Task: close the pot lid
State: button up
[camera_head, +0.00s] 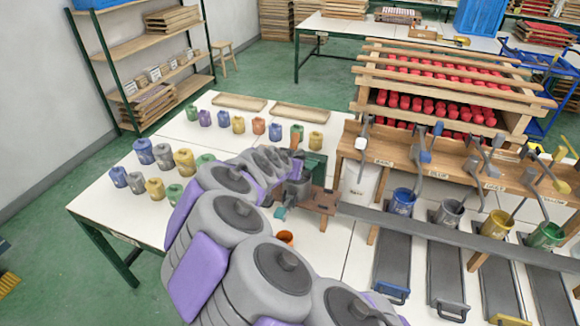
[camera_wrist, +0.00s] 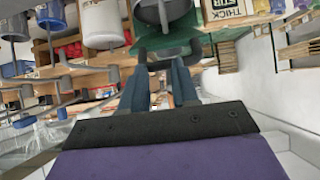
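My gripper (camera_wrist: 168,62) is in the lower middle of the wrist view, its two blue-grey fingers apart with a gap between them. A grey rounded vessel (camera_wrist: 165,10), perhaps the pot, shows past the fingertips at the top edge, over a green surface (camera_wrist: 172,42). I cannot tell whether the fingers touch it, and I cannot make out the lid. In the head view my arm reaches to a green box-like piece (camera_head: 314,163) on a small brown wooden stand (camera_head: 320,203). My gripper's fingertips are not clear there.
An orange cup (camera_head: 284,238) stands near my arm on the white table (camera_head: 120,208). Several coloured jugs (camera_head: 184,162) stand at left.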

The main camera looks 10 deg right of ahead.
jog(key=shift+o, duration=0.5)
jog(key=shift+w+a+f, duration=0.15)
jog(key=shift+a+f, duration=0.05)
jog(key=shift+f, duration=0.05)
jog(key=shift+a, duration=0.2)
jog(key=shift+c, duration=0.7)
jog(key=shift+w+a, duration=0.1)
jog(key=shift+w, duration=0.05)
jog(key=shift+c, duration=0.7)
jog(key=shift+o, duration=0.3)
jog(key=shift+c, duration=0.2)
